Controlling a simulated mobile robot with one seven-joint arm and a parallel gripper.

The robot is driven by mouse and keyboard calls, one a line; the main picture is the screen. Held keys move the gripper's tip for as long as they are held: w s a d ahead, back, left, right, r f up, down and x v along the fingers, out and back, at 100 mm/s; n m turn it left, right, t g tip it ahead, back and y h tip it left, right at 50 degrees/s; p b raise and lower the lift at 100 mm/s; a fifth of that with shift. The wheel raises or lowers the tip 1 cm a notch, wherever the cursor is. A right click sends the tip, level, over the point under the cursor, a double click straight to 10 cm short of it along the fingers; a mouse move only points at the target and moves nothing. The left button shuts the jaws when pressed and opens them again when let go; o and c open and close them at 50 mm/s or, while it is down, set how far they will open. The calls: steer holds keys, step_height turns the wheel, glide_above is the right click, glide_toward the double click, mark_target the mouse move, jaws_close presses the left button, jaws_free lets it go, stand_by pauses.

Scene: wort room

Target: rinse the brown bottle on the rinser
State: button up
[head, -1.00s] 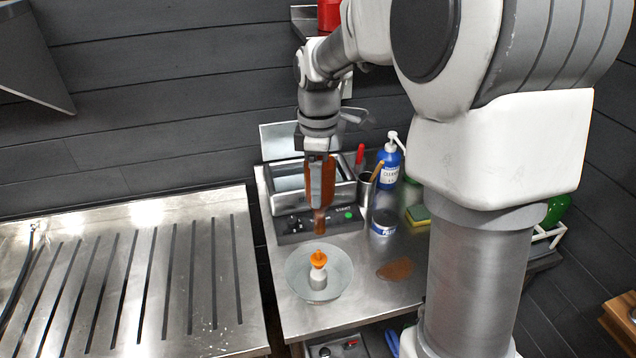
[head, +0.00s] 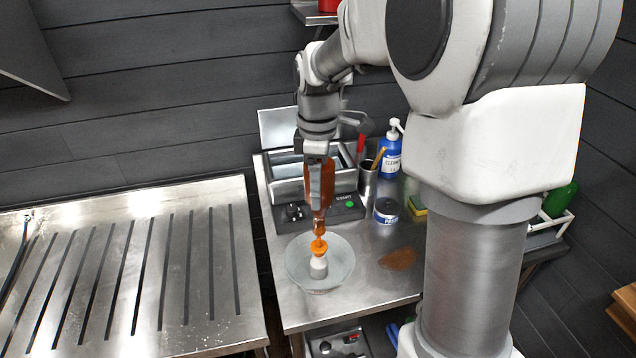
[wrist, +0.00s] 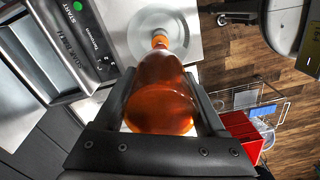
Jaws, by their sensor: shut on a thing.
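My gripper (head: 316,180) is shut on the brown bottle (head: 326,188) and holds it upside down, neck pointing down. In the wrist view the bottle (wrist: 162,90) lies between both fingers, its base toward the camera. The rinser (head: 334,274) is a pale round dish with a white post and an orange top (head: 318,247). The bottle's mouth is right over the orange top; whether they touch I cannot tell. The rinser's dish also shows in the wrist view (wrist: 180,22), partly hidden by the bottle.
A steel basin with a green START button (head: 350,204) stands behind the rinser. A blue cleaner bottle (head: 388,160), a labelled tin (head: 386,211), a cup with tools (head: 368,180) and a sponge (head: 418,205) stand to the right. A brown puddle (head: 398,260) lies on the counter. A slotted drainboard (head: 150,220) is at left.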

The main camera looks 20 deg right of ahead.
steer(key=o, duration=1.1)
steer(key=c, duration=1)
steer(key=shift+o, duration=0.2)
steer(key=shift+f+b, duration=1.35)
steer(key=shift+f, duration=0.85)
